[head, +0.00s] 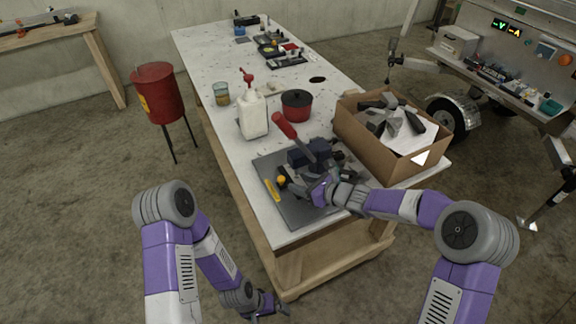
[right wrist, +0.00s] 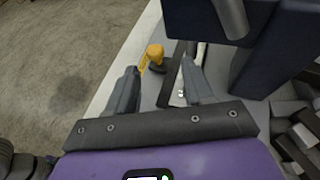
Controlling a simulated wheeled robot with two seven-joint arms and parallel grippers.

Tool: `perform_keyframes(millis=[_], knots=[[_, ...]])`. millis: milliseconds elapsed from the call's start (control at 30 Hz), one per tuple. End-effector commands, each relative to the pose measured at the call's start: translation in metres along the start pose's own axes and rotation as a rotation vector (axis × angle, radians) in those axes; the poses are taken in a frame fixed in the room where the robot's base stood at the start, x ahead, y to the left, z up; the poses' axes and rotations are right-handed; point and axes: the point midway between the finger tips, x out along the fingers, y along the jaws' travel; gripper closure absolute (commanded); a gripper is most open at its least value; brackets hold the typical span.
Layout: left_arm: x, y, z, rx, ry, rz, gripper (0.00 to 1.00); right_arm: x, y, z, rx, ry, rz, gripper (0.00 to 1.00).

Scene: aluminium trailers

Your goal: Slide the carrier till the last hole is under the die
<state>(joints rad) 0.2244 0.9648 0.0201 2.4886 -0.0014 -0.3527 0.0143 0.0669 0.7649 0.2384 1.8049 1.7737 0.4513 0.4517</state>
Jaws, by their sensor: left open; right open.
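A dark blue press (head: 308,154) with a red-handled lever (head: 285,127) stands on a grey mat (head: 263,164) near the table's front end. Its dark blue blocks fill the top of the right wrist view (right wrist: 268,62). A dark flat bar (right wrist: 173,82), which looks like the carrier, comes out from under the press. The die and the holes cannot be made out. My right gripper (head: 318,190) is open over the mat beside the press; in its wrist view the fingers (right wrist: 160,78) stand apart with the bar's end between them. My left gripper (head: 268,308) is low, beside the table, away from the press.
A yellow knob (right wrist: 155,52) is just beyond the right fingers. A cardboard box (head: 385,151) of dark and grey parts stands close right of the press. A white bottle (head: 254,117) and a red pot (head: 296,107) stand behind. The table's left edge is near.

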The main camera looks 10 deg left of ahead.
Motion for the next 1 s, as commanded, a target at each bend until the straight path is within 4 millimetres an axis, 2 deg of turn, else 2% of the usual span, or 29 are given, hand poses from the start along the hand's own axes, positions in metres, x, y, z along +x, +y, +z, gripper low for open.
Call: perform_keyframes(millis=[500, 867, 1000], knots=[[0.004, -0.002, 0.001, -0.001, -0.003, 0.0, 0.0, 0.068, 0.001, 0.0, -0.001, 0.001, 0.002, 0.48], [0.004, -0.002, 0.001, -0.001, -0.002, 0.0, 0.0, 0.074, 0.001, -0.001, -0.001, 0.002, 0.001, 0.48], [0.004, -0.002, 0.001, -0.001, -0.002, 0.0, 0.0, 0.074, 0.001, -0.001, -0.001, 0.002, 0.001, 0.67]])
